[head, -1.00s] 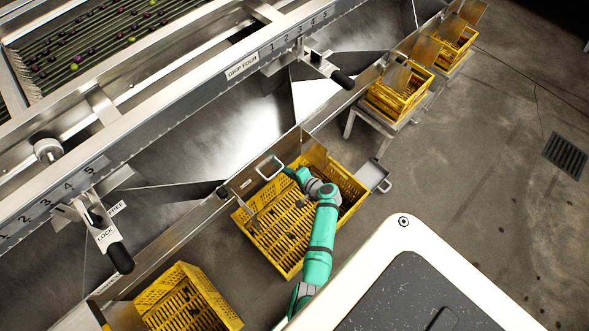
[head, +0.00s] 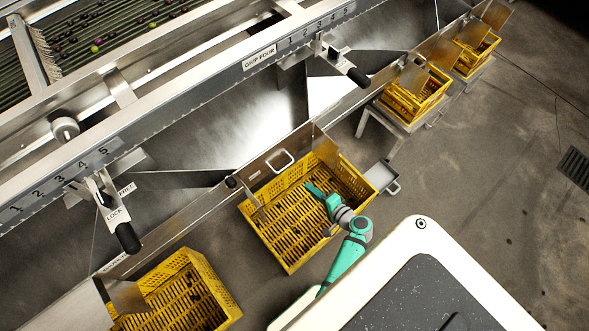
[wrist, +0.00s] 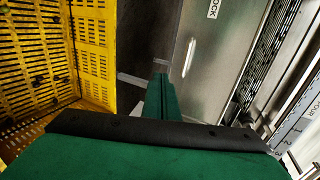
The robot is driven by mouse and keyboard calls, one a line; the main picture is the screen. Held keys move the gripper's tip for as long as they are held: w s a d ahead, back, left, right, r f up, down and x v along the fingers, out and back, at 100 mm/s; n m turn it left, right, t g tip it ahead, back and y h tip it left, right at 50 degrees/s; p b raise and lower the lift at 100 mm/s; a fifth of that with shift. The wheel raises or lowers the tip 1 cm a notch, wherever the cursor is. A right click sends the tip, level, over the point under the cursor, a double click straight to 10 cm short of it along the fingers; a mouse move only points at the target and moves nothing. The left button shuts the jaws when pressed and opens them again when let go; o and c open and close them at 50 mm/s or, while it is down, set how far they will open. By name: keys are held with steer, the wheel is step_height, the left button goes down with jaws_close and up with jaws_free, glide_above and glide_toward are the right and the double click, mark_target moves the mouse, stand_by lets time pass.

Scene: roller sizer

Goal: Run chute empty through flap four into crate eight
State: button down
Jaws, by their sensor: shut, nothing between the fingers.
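A steel flap (head: 262,168) with a pale U-shaped handle (head: 281,161) stands at the lower lip of the steel chute (head: 215,125). No number is readable on it, and I cannot tell whether it is raised. A yellow slatted crate (head: 283,264) sits below it, with a few small dark fruits inside. No number shows on the crate. My gripper (head: 314,189) is shut and empty over this crate, right of the handle and apart from it. In the wrist view my closed fingers (wrist: 160,85) point at steel panels, with the yellow crate wall (wrist: 95,50) on the left.
Another yellow crate (head: 228,300) stands at lower left, more at upper right on stands. Black-knobbed levers hang from the numbered rail, at left (head: 127,238) and at upper right (head: 357,76). A small metal tray (head: 381,175) juts beside the middle crate.

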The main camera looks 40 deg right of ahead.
steer(key=a+r, duration=0.1)
glide_toward(282, 159)
steer(key=w+f, duration=0.4)
steer(key=f, duration=0.3)
steer(key=shift+w+a+t, duration=0.3)
steer(key=shift+w+a, duration=0.05)
steer(key=shift+w, duration=0.3)
